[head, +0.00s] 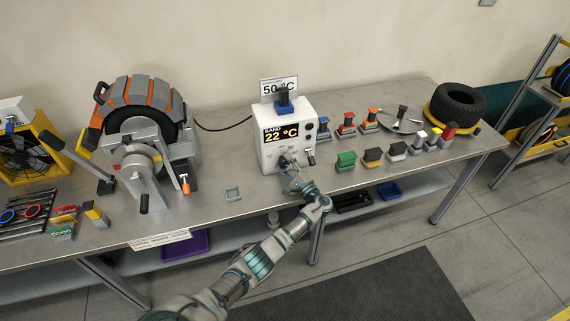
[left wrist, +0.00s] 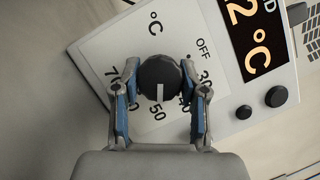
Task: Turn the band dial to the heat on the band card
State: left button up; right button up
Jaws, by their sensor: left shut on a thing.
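The band heater box (head: 285,138) stands on the bench, and its display (head: 282,134) reads "BAND 22 °C". The band card (head: 279,88) behind the box top reads 50 °C. The round black band dial (left wrist: 160,78) is on the box front. Its white mark points at the 50 on the printed scale, beside the 40. My left gripper (head: 288,163) is at the box front, shut on the dial with one finger on each side; it also shows in the left wrist view (left wrist: 160,70). My right gripper is not in view.
A tyre clamp (head: 145,120) with a tyre stands left of the box. Several coloured blocks (head: 372,156) stand on the right, with a tyre (head: 458,104) beyond them.

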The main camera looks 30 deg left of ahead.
pick_arm(q)
jog(key=shift+d+f, duration=0.1)
jog(key=shift+f, duration=0.05)
jog(key=o, duration=1.1)
jog(key=shift+w+f, duration=0.1)
jog(key=shift+o, duration=0.2)
jog(key=shift+w, duration=0.1)
jog(key=shift+s+d, duration=0.2)
jog(key=shift+d, duration=0.05)
jog(key=v, duration=1.1)
jog(key=shift+d+f, duration=0.15)
jog(key=shift+d, duration=0.1)
